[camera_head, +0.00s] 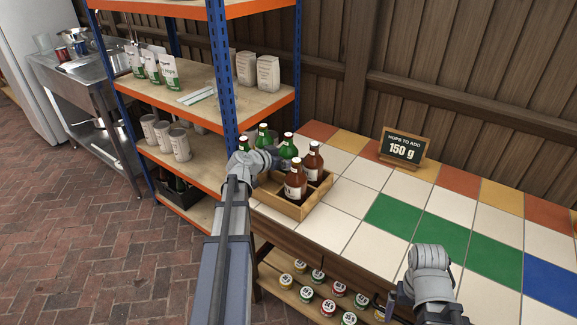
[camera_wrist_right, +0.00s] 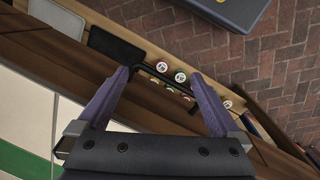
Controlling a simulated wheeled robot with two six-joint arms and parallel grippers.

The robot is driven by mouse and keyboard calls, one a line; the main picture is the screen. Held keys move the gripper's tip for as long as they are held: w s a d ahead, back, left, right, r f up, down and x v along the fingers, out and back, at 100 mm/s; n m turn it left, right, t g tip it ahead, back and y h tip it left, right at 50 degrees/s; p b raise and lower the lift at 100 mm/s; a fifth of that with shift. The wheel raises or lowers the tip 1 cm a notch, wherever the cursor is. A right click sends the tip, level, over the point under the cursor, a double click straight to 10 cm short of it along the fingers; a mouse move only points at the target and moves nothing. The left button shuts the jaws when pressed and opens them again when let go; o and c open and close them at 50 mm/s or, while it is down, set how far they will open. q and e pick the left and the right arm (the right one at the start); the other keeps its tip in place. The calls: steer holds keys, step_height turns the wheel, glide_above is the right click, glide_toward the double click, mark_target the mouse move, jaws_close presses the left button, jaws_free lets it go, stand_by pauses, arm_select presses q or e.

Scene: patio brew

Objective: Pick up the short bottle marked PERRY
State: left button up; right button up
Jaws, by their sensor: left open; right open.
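A wooden crate (camera_head: 290,206) on the tiled table holds brown bottles and green bottles. One brown bottle (camera_head: 296,180) with a pale label stands at the crate's front, another brown bottle (camera_head: 313,160) behind it. Green bottles (camera_head: 263,137) stand at the crate's back left. Their labels are too small to read, so I cannot tell which is PERRY. My left gripper (camera_head: 272,157) is open at the crate's left side, close to the bottles and partly covering them; contact is unclear. My right gripper (camera_wrist_right: 158,76) is open and empty at the table's front edge, away from the crate.
Lidded jars (camera_head: 306,294) stand on a shelf below the tabletop. A sign (camera_head: 402,147) reading "150 g" stands at the table's back. A blue-and-orange rack (camera_head: 222,80) rises behind my left arm. The coloured tiles right of the crate are clear.

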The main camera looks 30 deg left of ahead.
arm_select(q)
steer(key=shift+w+f, duration=0.15)
steer(key=shift+w, duration=0.15)
jaws_close()
stand_by(0.6)
